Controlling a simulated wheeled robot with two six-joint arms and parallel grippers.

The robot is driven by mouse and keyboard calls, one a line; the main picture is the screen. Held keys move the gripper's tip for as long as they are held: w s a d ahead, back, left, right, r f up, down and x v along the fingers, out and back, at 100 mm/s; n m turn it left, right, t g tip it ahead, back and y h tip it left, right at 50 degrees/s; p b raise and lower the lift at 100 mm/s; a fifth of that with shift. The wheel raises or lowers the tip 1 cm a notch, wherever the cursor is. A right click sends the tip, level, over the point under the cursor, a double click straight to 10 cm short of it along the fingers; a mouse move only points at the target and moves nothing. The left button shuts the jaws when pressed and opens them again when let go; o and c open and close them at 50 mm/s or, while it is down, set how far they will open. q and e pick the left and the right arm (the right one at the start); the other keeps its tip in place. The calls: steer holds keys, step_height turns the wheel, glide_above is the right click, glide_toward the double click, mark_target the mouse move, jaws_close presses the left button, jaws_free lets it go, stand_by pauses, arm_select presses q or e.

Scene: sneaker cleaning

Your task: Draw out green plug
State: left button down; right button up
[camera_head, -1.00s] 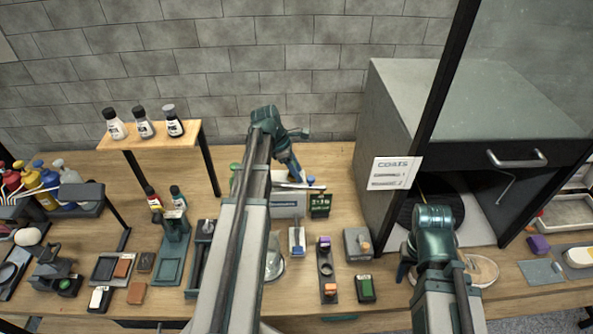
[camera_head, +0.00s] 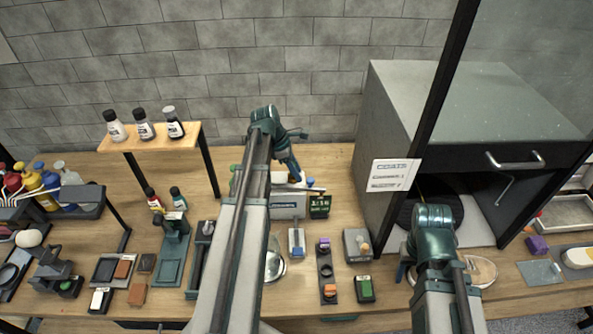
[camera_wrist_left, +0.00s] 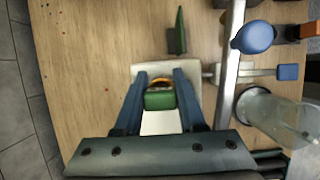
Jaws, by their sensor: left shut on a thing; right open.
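A green plug (camera_wrist_left: 160,100) with a yellow-orange band at its far edge sits between the fingers of my left gripper (camera_wrist_left: 163,88) in the left wrist view. The fingers are shut on it. A pale block (camera_wrist_left: 196,75) lies beyond the fingertips, and whether the plug still sits in something is hidden. In the head view the left gripper (camera_head: 296,178) points down behind a grey box (camera_head: 288,208), and the plug cannot be made out there. My right gripper (camera_head: 404,270) is low at the right, mostly hidden by its own arm; it is open.
A small display with green digits (camera_head: 320,206) stands beside the grey box. A blue knob (camera_wrist_left: 255,37) and a metal bar (camera_wrist_left: 230,75) lie right of the left gripper. A dark cabinet (camera_head: 385,120) stands at the right, and a wooden shelf (camera_head: 150,137) at the left.

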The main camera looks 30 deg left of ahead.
arm_select(q)
steer(key=shift+r+p, duration=1.85)
steer(key=shift+r, duration=0.15)
steer(key=shift+r, duration=0.1)
step_height(320, 180, up, 6)
steer(key=p, duration=0.6)
